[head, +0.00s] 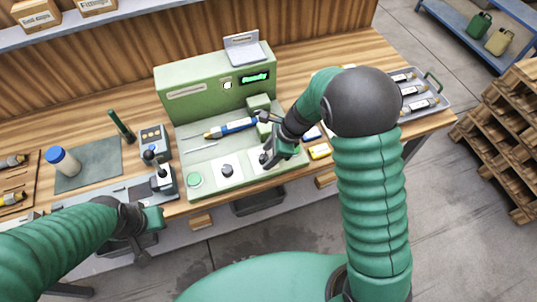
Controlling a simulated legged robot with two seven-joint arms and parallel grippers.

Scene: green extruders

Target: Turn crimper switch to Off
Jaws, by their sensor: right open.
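The green crimper (205,75) stands on the wooden workbench, with a lit display (254,78) reading "Ready". On its front deck, a dark knob (227,170) sits on a pale plate. A second dark knob (264,158) sits to its right, close to my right gripper (271,139) and partly covered by it. I cannot read either knob's setting or tell which is the crimper switch. My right gripper is open over the deck's right part; contact with the knob cannot be made out. My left gripper (142,236) is low in front of the bench's edge, its fingers unclear.
A blue and yellow tool (230,128) lies on the crimper's deck. A small meter (153,138) and a blue-capped bottle (62,161) stand to the left. A grey tray (432,108) of parts is at the right. Wooden pallets (503,125) stand on the floor beyond.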

